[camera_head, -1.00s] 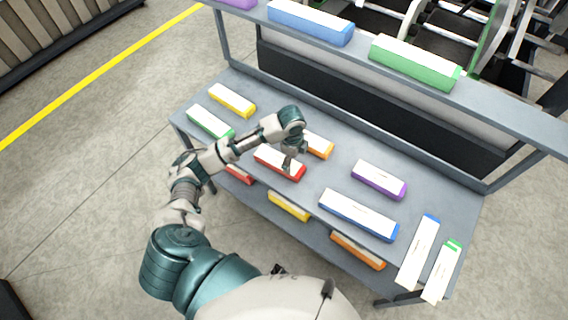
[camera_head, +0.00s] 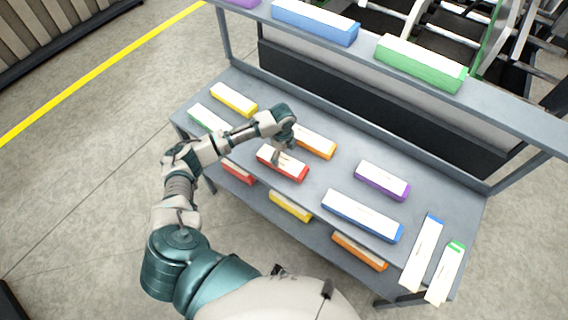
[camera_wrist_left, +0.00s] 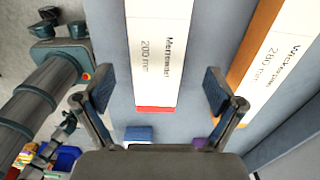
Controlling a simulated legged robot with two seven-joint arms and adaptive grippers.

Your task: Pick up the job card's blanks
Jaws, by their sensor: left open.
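Several long blank stacks with white tops and coloured sides lie on the grey table. My left gripper (camera_head: 279,157) is over the red blank stack (camera_head: 291,174) at mid-table. In the left wrist view my open gripper (camera_wrist_left: 157,92) has its two blue-padded fingers apart, with the red stack (camera_wrist_left: 158,50) between them; its label reads about "200 mm". Nothing is held. An orange stack (camera_head: 318,143) lies just behind and right; it also shows in the wrist view (camera_wrist_left: 262,65), labelled "280 mm". Which stack the job card names cannot be told. My right gripper is out of view.
Yellow (camera_head: 236,101), green (camera_head: 205,117), purple (camera_head: 381,182) and blue (camera_head: 360,217) stacks share the table. Two white pieces with blue (camera_head: 421,255) and green (camera_head: 444,277) ends lie at the right end. A raised shelf (camera_head: 490,102) runs along the back; more stacks are below.

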